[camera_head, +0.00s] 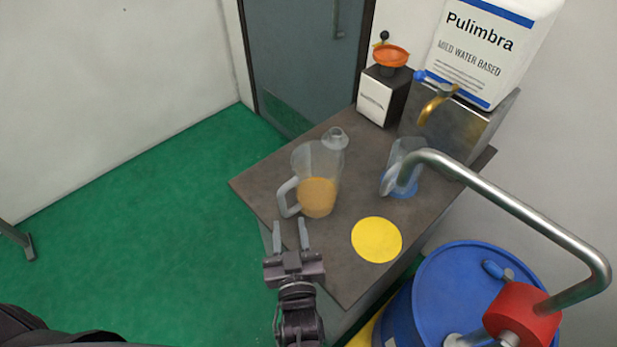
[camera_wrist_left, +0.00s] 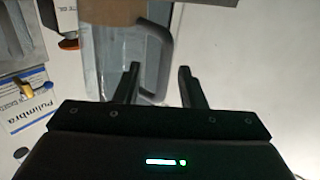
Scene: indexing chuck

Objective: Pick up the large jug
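The large jug (camera_head: 317,178) is clear, with orange-brown liquid in its lower part, and stands upright on the dark table. Its handle (camera_head: 286,198) points left, toward my left gripper. My left gripper (camera_head: 291,237) is open, its two fingers pointing at the handle from the near side. In the left wrist view the jug (camera_wrist_left: 112,52) fills the upper middle, and its handle (camera_wrist_left: 158,62) lies just beyond the open fingertips (camera_wrist_left: 158,70). Nothing is between the fingers. My right gripper is not in view.
A smaller clear jug (camera_head: 405,160) stands to the right on the dark table (camera_head: 345,270). A yellow disc (camera_head: 377,240) lies in front. A Pulimbra container (camera_head: 480,50) sits behind on a metal stand with a brass tap (camera_head: 436,104). A blue drum (camera_head: 440,300) and bent pipe (camera_head: 520,215) are at the right.

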